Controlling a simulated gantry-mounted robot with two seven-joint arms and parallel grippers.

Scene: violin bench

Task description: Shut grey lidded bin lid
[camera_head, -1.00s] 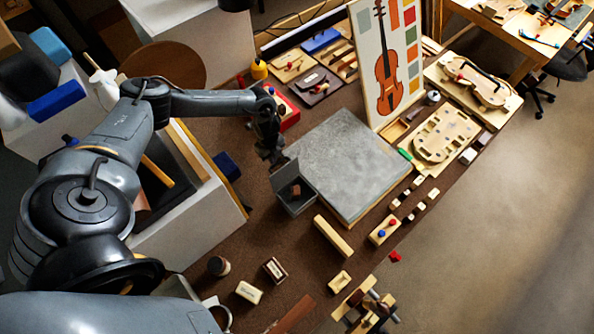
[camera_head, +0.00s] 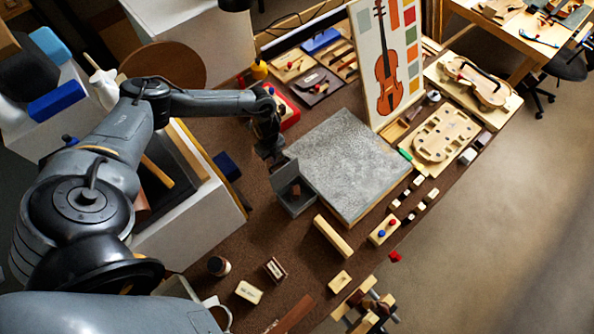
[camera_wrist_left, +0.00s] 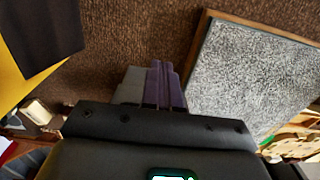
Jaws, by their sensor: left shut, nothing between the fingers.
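The grey lidded bin (camera_head: 299,206) stands on the brown bench beside the left edge of a grey stone slab. Its lid (camera_head: 284,177) stands up, open, at the side of the bin facing my arm, and a small brown block (camera_head: 296,190) shows inside. My left gripper (camera_head: 274,158) is shut and empty, just behind the raised lid's top. Whether it touches the lid I cannot tell. In the left wrist view the closed fingers (camera_wrist_left: 163,83) show next to a grey surface (camera_wrist_left: 130,87), likely part of the bin. My right gripper is not in view.
The stone slab (camera_head: 350,160) lies right of the bin. A pale wooden bar (camera_head: 333,236) lies in front. A white box (camera_head: 195,235) stands left of the bin, with a dark blue block (camera_head: 228,166) by it. Bare bench lies between box and bin.

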